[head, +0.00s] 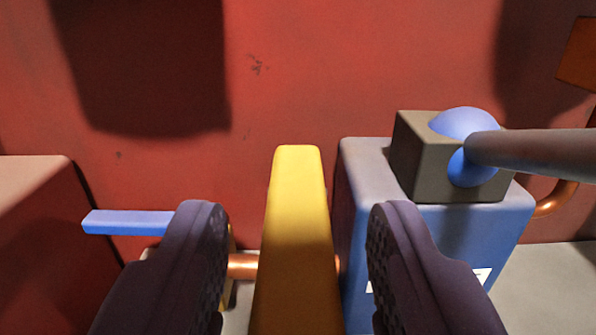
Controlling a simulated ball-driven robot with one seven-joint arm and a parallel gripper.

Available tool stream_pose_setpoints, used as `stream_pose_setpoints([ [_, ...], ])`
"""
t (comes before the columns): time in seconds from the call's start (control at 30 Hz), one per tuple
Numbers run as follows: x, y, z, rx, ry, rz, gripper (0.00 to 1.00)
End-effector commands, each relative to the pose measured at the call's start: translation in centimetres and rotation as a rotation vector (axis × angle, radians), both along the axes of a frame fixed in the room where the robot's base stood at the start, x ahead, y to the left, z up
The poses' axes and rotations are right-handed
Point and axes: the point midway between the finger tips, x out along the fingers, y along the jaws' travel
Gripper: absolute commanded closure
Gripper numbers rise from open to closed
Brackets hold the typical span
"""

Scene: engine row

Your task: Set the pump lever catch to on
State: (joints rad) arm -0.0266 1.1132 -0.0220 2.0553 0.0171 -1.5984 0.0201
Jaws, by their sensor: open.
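A blue-grey box (440,225), which looks like the pump body, stands at centre right. A dark block (420,165) sits on it with a blue ball joint (465,122). A grey rod (540,152) runs from the joint off the right edge. A yellow bar (293,220) rises in the middle. My gripper (297,207) is open, with one dark finger on each side of the bar and visible gaps on both sides. I cannot tell how deep the bar lies between the fingers. No part is clearly marked as the catch, and its setting cannot be read.
A flat blue handle (130,222) sticks out left above a copper pipe (243,266), partly hidden by the left finger. A red block (40,235) stands at far left. A red wall (290,70) closes the back. An orange piece (578,58) shows at upper right.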

Motion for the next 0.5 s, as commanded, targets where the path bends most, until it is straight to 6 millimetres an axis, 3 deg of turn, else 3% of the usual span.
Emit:
stream_pose_setpoints([
  [0.13, 1.28, -0.01, -0.02, 0.0, 0.0, 0.0, 0.53],
  [0.4, 1.49, 0.0, 0.0, 0.0, 0.001, 0.0, 0.53],
  [0.5, 1.48, 0.0, 0.01, 0.0, 0.001, 0.0, 0.76],
])
